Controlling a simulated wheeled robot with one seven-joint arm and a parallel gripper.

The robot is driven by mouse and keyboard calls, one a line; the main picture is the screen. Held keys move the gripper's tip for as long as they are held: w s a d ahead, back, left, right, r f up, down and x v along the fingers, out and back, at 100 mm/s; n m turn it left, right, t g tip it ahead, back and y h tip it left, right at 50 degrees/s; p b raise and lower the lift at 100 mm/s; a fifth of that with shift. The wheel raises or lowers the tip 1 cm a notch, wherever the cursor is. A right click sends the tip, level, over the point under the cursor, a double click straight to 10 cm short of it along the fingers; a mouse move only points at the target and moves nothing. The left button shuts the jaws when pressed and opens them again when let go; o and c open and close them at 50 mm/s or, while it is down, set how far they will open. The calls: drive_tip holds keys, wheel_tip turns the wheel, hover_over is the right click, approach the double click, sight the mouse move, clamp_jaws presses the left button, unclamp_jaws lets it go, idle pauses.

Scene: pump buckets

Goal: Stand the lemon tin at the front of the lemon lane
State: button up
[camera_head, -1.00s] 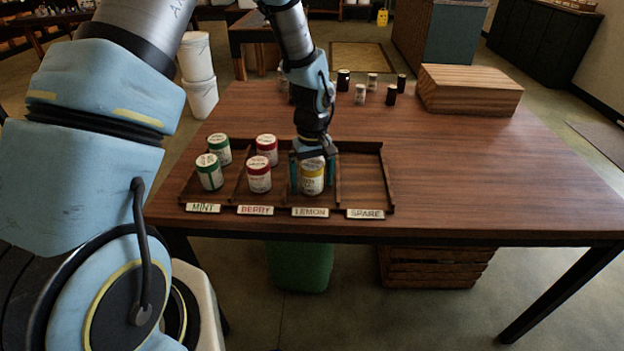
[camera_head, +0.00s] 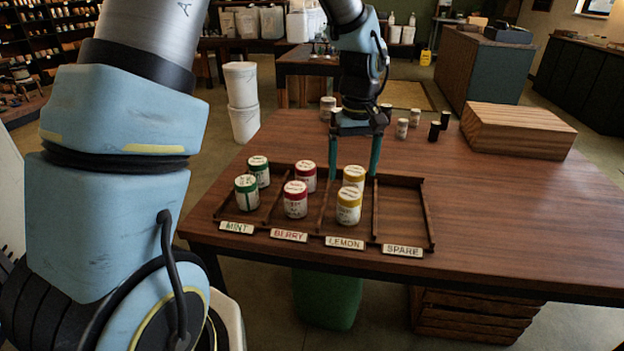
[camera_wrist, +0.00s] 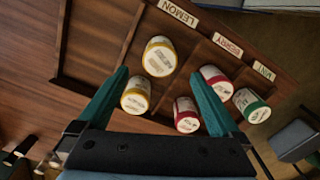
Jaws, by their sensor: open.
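Two yellow-banded lemon tins stand upright in the lemon lane of the wooden rack (camera_head: 431,225). The front tin (camera_head: 348,209) is just behind the LEMON label (camera_head: 344,243); the other tin (camera_head: 354,175) is behind it. Both also show in the wrist view, the front tin (camera_wrist: 160,57) and the rear tin (camera_wrist: 136,96). My gripper (camera_head: 354,172) is open and empty, its teal fingers pointing down behind the tins, apart from the front one. In the wrist view, my gripper (camera_wrist: 163,76) faces the lanes. Whether a finger touches the rear tin is unclear.
Two red berry tins (camera_head: 295,200) and two green mint tins (camera_head: 246,191) stand in the lanes to the left. The spare lane (camera_head: 401,215) is empty. Several small tins (camera_head: 402,128) and a wooden box (camera_head: 520,130) are farther back. The right tabletop is clear.

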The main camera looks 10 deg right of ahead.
drive_tip(key=s+a+r, duration=0.1)
drive_tip(key=s+a, duration=0.1)
drive_tip(key=a, duration=1.3)
drive_tip(key=s+a+r+t, duration=0.1)
drive_tip(key=s+a, duration=0.1)
drive_tip(key=a, duration=1.3)
drive_tip(key=shift+a+m+t, duration=0.15)
drive_tip(key=shift+m+t, duration=0.15)
drive_tip(key=shift+m, duration=0.1)
drive_tip(key=shift+w, duration=0.1)
